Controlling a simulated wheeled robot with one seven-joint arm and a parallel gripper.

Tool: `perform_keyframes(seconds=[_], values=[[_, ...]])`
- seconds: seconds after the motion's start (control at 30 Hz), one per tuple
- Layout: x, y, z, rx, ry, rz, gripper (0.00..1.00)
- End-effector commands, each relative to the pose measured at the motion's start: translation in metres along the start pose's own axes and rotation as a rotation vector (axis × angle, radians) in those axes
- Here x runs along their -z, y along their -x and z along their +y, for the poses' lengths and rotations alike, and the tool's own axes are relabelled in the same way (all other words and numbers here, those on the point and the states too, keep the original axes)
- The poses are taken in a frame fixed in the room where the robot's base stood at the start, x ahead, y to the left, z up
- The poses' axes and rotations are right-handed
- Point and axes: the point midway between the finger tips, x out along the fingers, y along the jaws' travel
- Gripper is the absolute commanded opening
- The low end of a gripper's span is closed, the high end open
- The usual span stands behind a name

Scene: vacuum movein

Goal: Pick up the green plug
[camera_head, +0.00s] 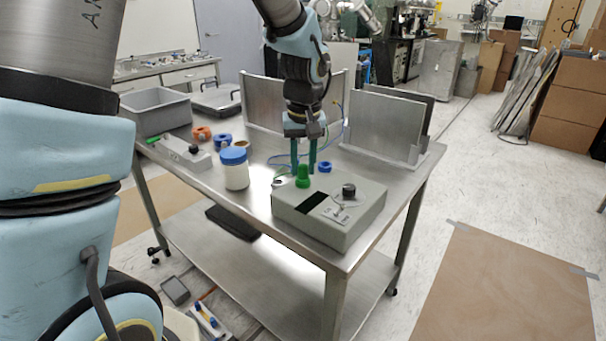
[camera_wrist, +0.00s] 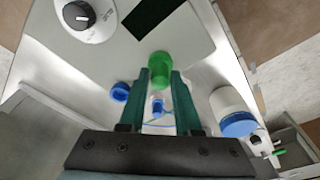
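The green plug (camera_head: 303,177) is a short upright green cylinder by the back left edge of the grey control box (camera_head: 345,222). In the wrist view the plug (camera_wrist: 160,66) shows at the fingertips, in line with the gap between them. My gripper (camera_head: 303,168) points down, with its two dark green fingers apart, right at the plug. The fingers (camera_wrist: 161,78) lie to either side of the plug's near end in the wrist view. I cannot tell whether they touch it.
A white jar with a blue lid (camera_head: 235,170) stands left of the plug. A small blue ring (camera_head: 325,167) is close behind. The box's black knob (camera_head: 348,190) is to the right. Metal panels (camera_head: 382,125) stand at the table's back. A grey bin (camera_head: 156,110) is far left.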

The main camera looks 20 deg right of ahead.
Motion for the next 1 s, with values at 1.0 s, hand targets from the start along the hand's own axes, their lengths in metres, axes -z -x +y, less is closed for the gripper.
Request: perform_keyframes(seconds=[1.0], values=[[0.007, 0.036, 0.001, -0.003, 0.002, 0.006, 0.0]])
